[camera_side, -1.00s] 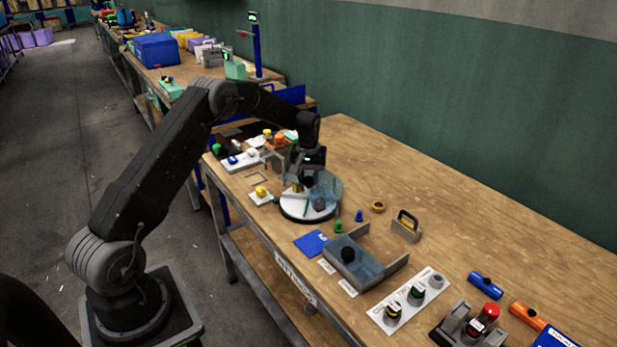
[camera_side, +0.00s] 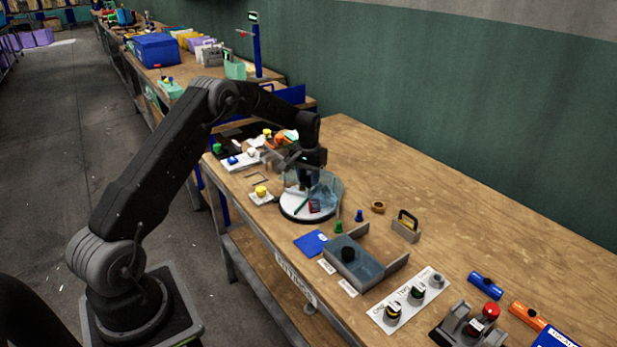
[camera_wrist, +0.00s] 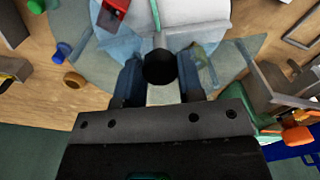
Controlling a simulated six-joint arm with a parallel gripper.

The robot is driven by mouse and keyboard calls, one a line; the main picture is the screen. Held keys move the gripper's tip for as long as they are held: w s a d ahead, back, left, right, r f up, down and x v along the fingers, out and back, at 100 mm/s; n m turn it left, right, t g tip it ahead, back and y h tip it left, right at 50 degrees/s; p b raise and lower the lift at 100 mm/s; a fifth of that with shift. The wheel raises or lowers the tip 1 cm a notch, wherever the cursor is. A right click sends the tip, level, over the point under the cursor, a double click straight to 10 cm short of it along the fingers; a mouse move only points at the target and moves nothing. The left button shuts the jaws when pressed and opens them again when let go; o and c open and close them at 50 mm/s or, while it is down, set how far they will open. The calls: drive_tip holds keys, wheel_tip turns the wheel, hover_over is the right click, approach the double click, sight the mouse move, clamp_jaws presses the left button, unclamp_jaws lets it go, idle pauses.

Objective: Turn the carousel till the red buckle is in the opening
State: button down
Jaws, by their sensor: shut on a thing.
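The carousel is a round white disc (camera_side: 293,215) under a clear bluish cover, with a black knob (camera_wrist: 160,68) on top. My gripper (camera_wrist: 160,82) is shut on this knob, with one finger on each side. The red buckle (camera_side: 315,206) sits on the near side of the disc; in the wrist view it shows at the top edge (camera_wrist: 117,8), partly cut off. A green strip (camera_wrist: 156,12) stands beside it. Bright white disc shows to the right of the strip. I cannot tell exactly where the cover's opening lies relative to the buckle.
A yellow button box (camera_side: 261,194) stands left of the carousel. Green (camera_side: 338,227) and blue (camera_side: 359,216) pegs, a blue card (camera_side: 312,242) and a grey fixture (camera_side: 355,262) lie in front. The table behind and to the right is mostly clear.

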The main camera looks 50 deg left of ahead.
drive_tip(key=shift+r+m, duration=0.1)
drive_tip(key=shift+m, duration=7)
drive_tip(key=c, duration=0.8)
unclamp_jaws()
drive_tip(key=shift+o, duration=0.2)
wheel_tip(320, 180, up, 14)
